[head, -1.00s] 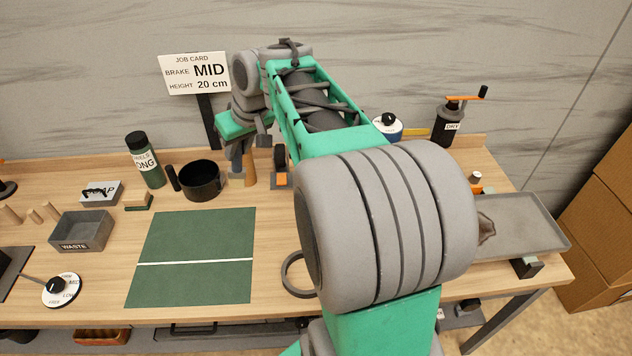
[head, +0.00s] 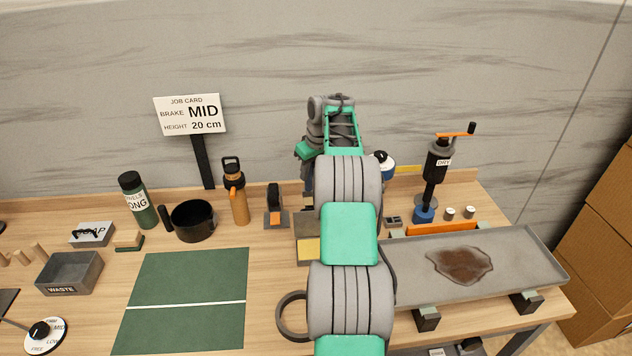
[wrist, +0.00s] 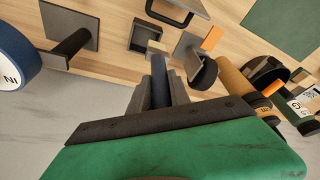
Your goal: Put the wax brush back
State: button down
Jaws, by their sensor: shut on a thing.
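My gripper (wrist: 160,90) is shut on a slim, dark blue-grey handle (wrist: 158,66) in the wrist view. This seems to be the wax brush; its far end and bristles cannot be made out. In the head view my own arm hides most of the gripper and the held thing, near the back of the bench. An open dark square holder (wrist: 151,35) lies just beyond the handle tip in the wrist view, with a small tan block beside it. I cannot tell which place belongs to the brush.
An orange bottle (head: 238,195) and a small black-and-orange tool (head: 274,208) stand left of my arm. A blue-and-white can (head: 386,166) and a crank tool marked DRY (head: 437,165) stand right. A stained tray (head: 520,261) lies front right. The green mat (head: 185,325) is clear.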

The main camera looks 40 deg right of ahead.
aim_at(307, 190)
notch_tip(307, 190, down, 7)
jog(key=d+p, duration=0.2)
jog(key=shift+d+r, duration=0.15)
jog(key=shift+d, duration=0.25)
jog(key=c, duration=1.7)
grip_release()
jog(key=o, duration=0.5)
